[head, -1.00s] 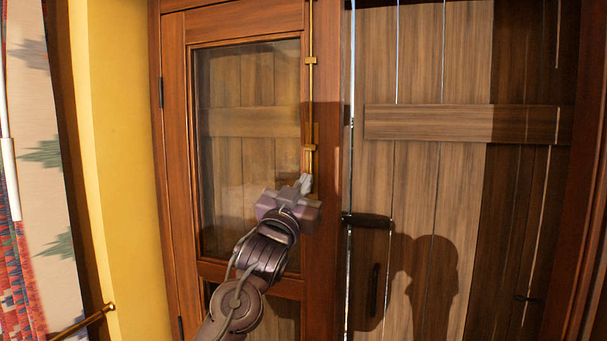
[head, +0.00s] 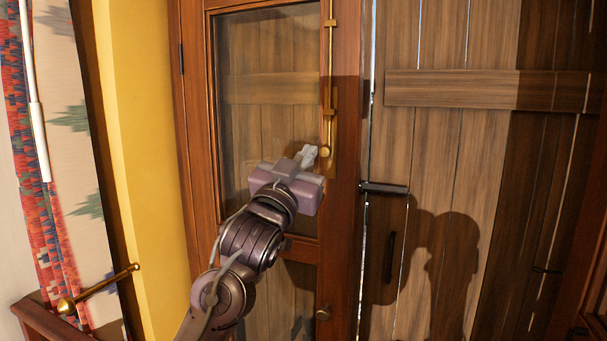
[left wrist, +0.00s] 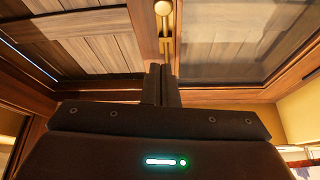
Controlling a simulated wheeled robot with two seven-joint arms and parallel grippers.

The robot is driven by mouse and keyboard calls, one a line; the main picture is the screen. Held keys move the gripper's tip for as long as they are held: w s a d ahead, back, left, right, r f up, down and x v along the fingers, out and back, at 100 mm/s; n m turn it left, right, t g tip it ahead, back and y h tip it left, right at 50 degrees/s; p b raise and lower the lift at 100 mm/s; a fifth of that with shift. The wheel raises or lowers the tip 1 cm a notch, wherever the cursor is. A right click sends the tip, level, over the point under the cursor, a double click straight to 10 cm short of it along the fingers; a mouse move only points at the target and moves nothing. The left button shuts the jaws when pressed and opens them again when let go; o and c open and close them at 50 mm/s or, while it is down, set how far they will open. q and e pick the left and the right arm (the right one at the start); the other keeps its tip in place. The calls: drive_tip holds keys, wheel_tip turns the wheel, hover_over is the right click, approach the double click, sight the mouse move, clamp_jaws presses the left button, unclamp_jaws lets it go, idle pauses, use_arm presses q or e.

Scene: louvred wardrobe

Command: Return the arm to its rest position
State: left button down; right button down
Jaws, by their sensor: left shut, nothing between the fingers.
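My left gripper (head: 308,155) is raised in front of the glass-paned wooden door (head: 190,130), just below and left of the lower end of the brass bolt (head: 327,110). Its fingers are shut with nothing between them. In the left wrist view the shut fingers (left wrist: 160,84) point toward the brass bolt's knob (left wrist: 163,9), with a gap between them. My left arm (head: 245,245) reaches up from the bottom of the head view. My right gripper is in neither view now.
A round knob (head: 323,313) sits low on the door frame. A yellow wall (head: 140,130), a patterned curtain (head: 75,150) and a brass rod (head: 105,287) are at the left.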

use_arm(q)
drive_tip(key=shift+s+a+f, duration=0.1)
drive_tip(key=shift+s+f, duration=0.05)
drive_tip(key=shift+s, duration=0.4)
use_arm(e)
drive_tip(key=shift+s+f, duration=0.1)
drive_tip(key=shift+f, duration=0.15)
use_arm(q)
drive_tip(key=shift+f, duration=0.1)
